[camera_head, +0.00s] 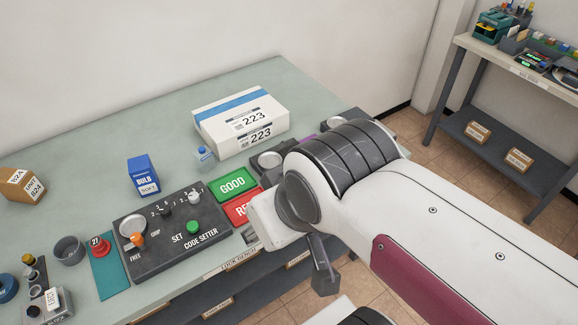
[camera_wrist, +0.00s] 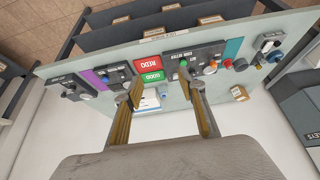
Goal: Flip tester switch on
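No label reading "tester" is legible. One dark panel with a round part (camera_head: 270,160) shows beside the green GOOD sign in the head view, partly hidden by my arm. In the wrist view a dark panel (camera_wrist: 118,73) stands beside the REDO sign, and another dark panel with a knob (camera_wrist: 70,88) is at the bench's left end. I cannot tell which carries the tester switch or its position. My gripper (camera_wrist: 160,80) is open and empty above the bench, its fingers apart on either side of the GOOD sign in the picture.
The CODE SETTER panel (camera_head: 178,250) has several knobs and buttons. The GOOD sign (camera_head: 233,184) and a red sign (camera_head: 243,209) lie beside it.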

